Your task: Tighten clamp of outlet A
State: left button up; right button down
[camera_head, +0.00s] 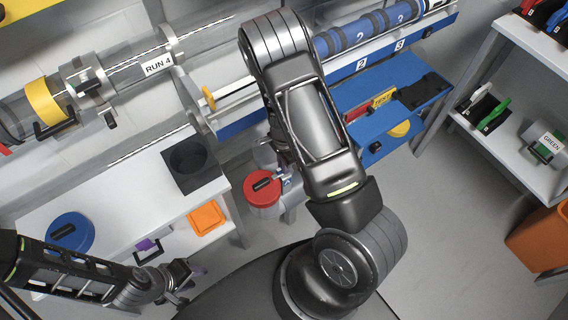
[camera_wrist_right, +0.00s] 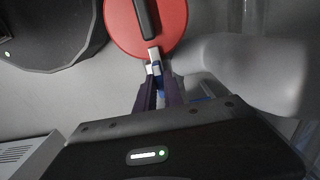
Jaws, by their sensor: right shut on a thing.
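My right arm reaches down the middle of the head view to a red round cap (camera_head: 262,188) with a black bar handle (camera_head: 264,184). In the right wrist view the red cap (camera_wrist_right: 122,28) fills the top, and its black handle (camera_wrist_right: 146,18) points at my fingertips. My right gripper (camera_wrist_right: 153,62) is shut, apparently on the near end of the handle. In the head view this gripper (camera_head: 284,180) is partly hidden by my arm. My left gripper (camera_head: 184,276) is low at the left, away from the cap; its fingers are unclear. No outlet A label is readable.
A blue round cap (camera_head: 70,232) with a black handle is on the white bench at left, near an orange square (camera_head: 206,218) and a black box (camera_head: 192,162). Clear tubes labelled RUN 4 (camera_head: 158,65) run above. A blue shelf (camera_head: 400,120) and orange bin (camera_head: 540,240) are at right.

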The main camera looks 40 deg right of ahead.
jog(key=c, duration=1.5)
grip_release()
jog(key=shift+o, duration=0.2)
jog(key=shift+r, duration=0.1)
notch_tip(320, 180, up, 8)
jog(key=shift+f+p, duration=0.2)
jog(key=shift+p, duration=0.5)
